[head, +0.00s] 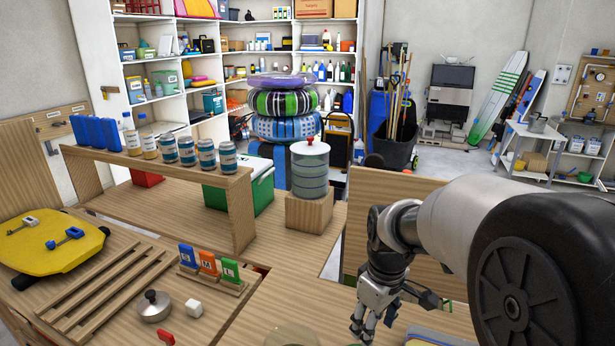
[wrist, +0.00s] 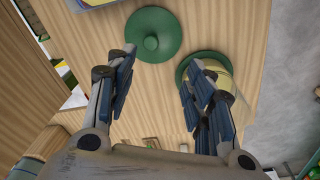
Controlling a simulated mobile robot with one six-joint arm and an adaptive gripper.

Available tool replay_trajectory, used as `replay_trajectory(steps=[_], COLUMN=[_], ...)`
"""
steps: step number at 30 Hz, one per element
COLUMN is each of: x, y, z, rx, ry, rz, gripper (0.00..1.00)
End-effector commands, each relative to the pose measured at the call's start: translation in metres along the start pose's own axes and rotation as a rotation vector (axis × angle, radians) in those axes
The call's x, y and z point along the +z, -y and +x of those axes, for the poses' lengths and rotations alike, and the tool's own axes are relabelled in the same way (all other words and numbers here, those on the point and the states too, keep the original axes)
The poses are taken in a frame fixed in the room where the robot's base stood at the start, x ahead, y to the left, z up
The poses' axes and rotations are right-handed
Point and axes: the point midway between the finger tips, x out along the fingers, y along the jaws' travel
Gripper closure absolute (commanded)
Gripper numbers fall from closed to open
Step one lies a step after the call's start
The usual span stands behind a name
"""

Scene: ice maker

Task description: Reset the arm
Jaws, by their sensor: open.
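My gripper (head: 368,318) hangs from my arm at the lower right of the head view, fingers pointing down over a wooden surface (head: 270,310). In the wrist view my gripper (wrist: 158,75) is open, its fingers spread with nothing between them. A round green lid with a knob (wrist: 152,34) lies flat on the wood beyond the fingertips. A green-rimmed, pale yellow round container (wrist: 218,75) stands beside it, partly hidden by the right finger.
A lidded striped canister (head: 310,170) stands on a wooden block. A wooden shelf (head: 160,170) holds several jars and blue blocks. My arm hides part of the right side.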

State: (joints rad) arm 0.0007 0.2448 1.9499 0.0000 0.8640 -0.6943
Motion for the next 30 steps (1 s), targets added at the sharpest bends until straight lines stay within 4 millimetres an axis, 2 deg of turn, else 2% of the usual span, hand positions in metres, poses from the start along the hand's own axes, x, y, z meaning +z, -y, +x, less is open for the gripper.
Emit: replay_trajectory(steps=[1, 3, 9, 12, 16, 21, 25, 30], x=[0.009, 0.022, 0.064, 0.086, 0.114, 0.144, 0.157, 0.163], y=[0.007, 0.018, 0.052, 0.07, 0.094, 0.119, 0.13, 0.134], z=[-0.019, -0.039, -0.083, -0.098, -0.11, -0.114, -0.112, -0.111], rx=[0.018, 0.034, 0.073, 0.089, 0.104, 0.114, 0.115, 0.115], ry=[-0.022, -0.045, -0.117, -0.157, -0.211, -0.272, -0.301, -0.312], rz=[0.04, 0.102, 0.281, 0.369, 0.481, 0.605, 0.664, 0.692], gripper=[0.52, 0.52, 0.52, 0.52, 0.52, 0.52, 0.52, 0.52])
